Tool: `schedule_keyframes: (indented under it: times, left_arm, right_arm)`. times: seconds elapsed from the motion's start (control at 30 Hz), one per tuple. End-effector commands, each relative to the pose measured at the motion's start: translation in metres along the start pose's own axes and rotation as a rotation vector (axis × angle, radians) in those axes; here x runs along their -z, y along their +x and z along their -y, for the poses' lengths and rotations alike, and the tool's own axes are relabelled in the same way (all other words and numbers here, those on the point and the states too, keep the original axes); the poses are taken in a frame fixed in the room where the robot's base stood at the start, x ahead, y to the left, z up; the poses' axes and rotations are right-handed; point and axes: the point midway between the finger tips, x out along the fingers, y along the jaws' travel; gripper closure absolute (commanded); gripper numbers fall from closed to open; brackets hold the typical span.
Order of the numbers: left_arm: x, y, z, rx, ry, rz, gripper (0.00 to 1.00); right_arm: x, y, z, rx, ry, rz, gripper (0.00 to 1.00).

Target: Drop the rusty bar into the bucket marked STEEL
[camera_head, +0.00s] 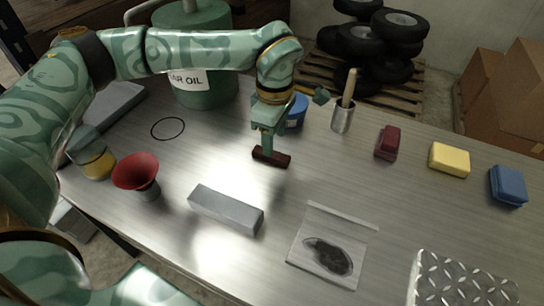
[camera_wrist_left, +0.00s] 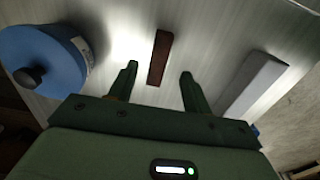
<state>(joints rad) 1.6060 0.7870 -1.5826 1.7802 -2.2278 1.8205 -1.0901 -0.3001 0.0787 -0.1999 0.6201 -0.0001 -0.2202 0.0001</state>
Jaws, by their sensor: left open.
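The rusty bar (camera_head: 271,157) is a short dark red-brown bar lying flat on the metal table, near the middle of the head view. In the left wrist view the bar (camera_wrist_left: 159,50) lies ahead of and between the fingers. My left gripper (camera_head: 268,146) is open and points down just above the bar; its two fingers (camera_wrist_left: 159,72) stand apart with nothing held. A blue container (camera_head: 297,113) stands just behind the gripper, partly hidden by it. It also shows in the left wrist view (camera_wrist_left: 40,62), with a dark knob. I cannot read any STEEL marking. My right gripper is out of view.
A grey bar (camera_head: 226,208) and red funnel (camera_head: 138,174) stand in front and left. A green oil can (camera_head: 205,95) is behind my left arm. A metal cup (camera_head: 342,117) and coloured blocks (camera_head: 449,159) are to the right. A stained sheet (camera_head: 332,247) lies in front.

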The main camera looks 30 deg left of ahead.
Motion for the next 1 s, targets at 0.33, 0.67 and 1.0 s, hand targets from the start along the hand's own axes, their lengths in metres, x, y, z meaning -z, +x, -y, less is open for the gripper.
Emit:
schedule_keyframes:
  times: [0.33, 0.67, 1.0]
  left_arm:
    - [0.009, 0.048, -0.001, 0.005, 0.001, 0.000, 0.51]
    - [0.009, 0.051, -0.001, 0.001, 0.001, 0.000, 0.68]
    - [0.009, 0.051, -0.002, 0.000, 0.001, 0.000, 1.00]
  right_arm:
    - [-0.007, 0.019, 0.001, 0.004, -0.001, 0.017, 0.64]
    - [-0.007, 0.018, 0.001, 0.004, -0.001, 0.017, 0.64]
    - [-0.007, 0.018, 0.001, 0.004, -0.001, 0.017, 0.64]
